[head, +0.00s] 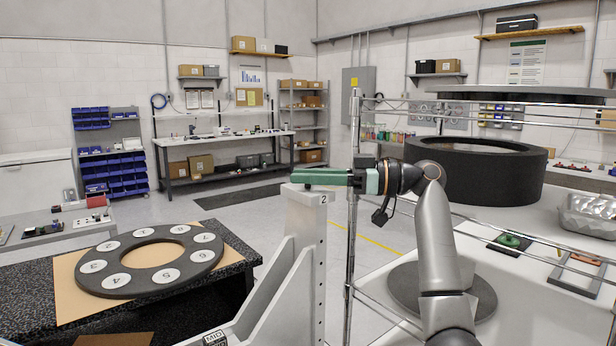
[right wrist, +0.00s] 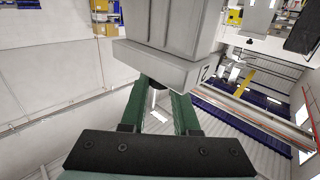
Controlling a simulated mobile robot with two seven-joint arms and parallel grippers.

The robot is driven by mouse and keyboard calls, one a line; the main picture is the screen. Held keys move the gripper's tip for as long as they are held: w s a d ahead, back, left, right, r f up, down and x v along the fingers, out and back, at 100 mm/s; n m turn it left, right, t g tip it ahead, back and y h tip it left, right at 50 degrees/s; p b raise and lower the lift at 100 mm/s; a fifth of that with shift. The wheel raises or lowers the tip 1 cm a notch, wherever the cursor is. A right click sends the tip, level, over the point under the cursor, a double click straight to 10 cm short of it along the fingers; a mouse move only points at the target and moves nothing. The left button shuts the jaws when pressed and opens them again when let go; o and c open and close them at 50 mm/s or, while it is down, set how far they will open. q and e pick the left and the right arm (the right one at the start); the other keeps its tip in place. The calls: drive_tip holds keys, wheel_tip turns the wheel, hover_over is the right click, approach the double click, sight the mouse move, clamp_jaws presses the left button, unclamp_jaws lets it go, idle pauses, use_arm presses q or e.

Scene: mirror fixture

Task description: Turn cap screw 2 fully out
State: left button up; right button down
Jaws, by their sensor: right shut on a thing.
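My right gripper (head: 312,178) reaches in from the right in the head view, its green fingers lying level across the top of the grey fixture post (head: 306,222) marked 2. A small dark piece, apparently cap screw 2 (right wrist: 158,84), shows between the fingers, right at the block. The gripper is shut on it. Most of the screw is hidden, so how far it stands out cannot be told. My left gripper is not in view.
A dark ring with numbered white discs (head: 150,262) lies on a brown sheet on the black table at left. A chrome rail frame (head: 352,225) stands just right of the post. A large black ring (head: 475,170) and a foil tray (head: 588,214) sit on the white table.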

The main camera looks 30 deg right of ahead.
drive_tip(key=shift+n+g+y, duration=0.75)
drive_tip(key=shift+n+g, duration=0.25)
drive_tip(key=shift+g, duration=0.4)
drive_tip(key=shift+n+g+y, duration=0.75)
drive_tip(key=shift+n+g, duration=0.25)
drive_tip(key=shift+g, duration=0.4)
drive_tip(key=shift+f+n+g, duration=0.1)
drive_tip(key=shift+n+g, duration=0.2)
drive_tip(key=shift+g, duration=0.1)
drive_tip(key=c, duration=0.7)
unclamp_jaws()
drive_tip(key=shift+o, duration=0.2)
